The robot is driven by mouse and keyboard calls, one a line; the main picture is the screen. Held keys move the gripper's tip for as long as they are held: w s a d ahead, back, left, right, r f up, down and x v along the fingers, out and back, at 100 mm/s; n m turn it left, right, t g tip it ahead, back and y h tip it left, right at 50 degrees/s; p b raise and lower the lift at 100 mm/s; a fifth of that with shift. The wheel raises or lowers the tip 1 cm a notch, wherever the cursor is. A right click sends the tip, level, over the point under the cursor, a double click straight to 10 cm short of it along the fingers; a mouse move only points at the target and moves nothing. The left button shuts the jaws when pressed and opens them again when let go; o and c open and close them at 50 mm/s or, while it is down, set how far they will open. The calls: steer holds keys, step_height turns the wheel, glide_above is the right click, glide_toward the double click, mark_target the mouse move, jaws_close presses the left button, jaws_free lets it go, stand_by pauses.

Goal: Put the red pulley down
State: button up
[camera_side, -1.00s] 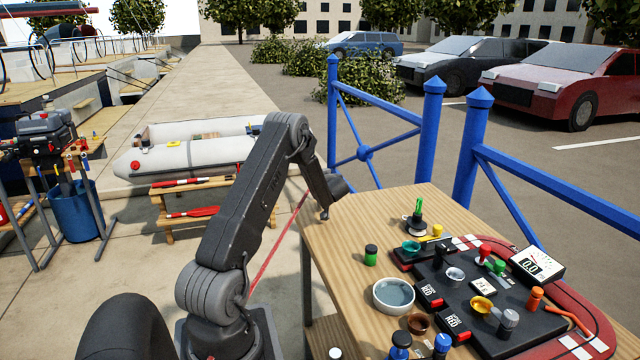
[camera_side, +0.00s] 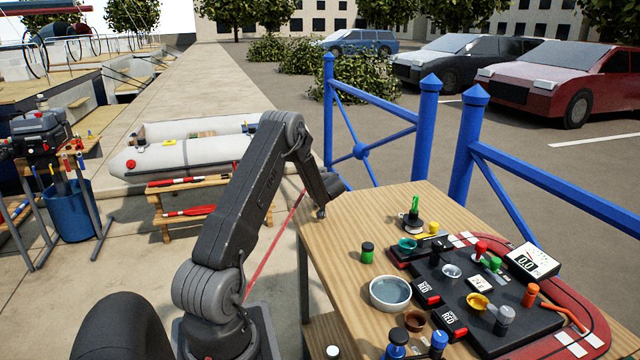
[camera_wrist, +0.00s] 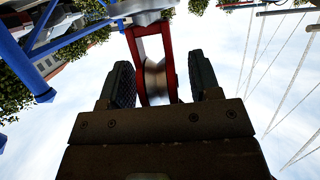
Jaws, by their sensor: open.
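The red pulley (camera_wrist: 137,62) shows in the wrist view, with a red frame around a tan roller. It lies between and beyond the two dark fingers of my gripper (camera_wrist: 161,75), with a gap visible on each side. My gripper is open. In the side view my gripper (camera_side: 321,212) is near the left edge of the wooden table, mostly hidden by my own wrist. I cannot make out the pulley in the side view.
The wooden table (camera_side: 350,240) is bare at its back left. A blue railing (camera_side: 427,125) runs behind.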

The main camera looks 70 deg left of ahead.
steer(key=w+d+r+m+t+h, duration=0.35)
steer(key=d+r, duration=0.25)
steer(key=d, duration=0.7)
steer(key=w+d+r+m+t+h, duration=0.35)
steer(key=d+r, duration=0.25)
steer(key=d, duration=0.8)
steer(key=w+d+r+m+t+h, duration=0.2)
steer(key=d+r+m+t+h, duration=0.3)
steer(key=d, duration=0.8)
steer(key=s+d+r+m+g+h, duration=0.2)
steer(key=s+d+m+g+h, duration=0.1)
steer(key=s+d, duration=0.9)
steer(key=s+d+f+m+g, duration=0.2)
steer(key=s+d, duration=0.3)
steer(key=s, duration=0.5)
steer(key=shift+s+d+m+g, duration=0.4)
steer(key=shift+m+g, duration=0.1)
steer(key=shift+g, duration=0.2)
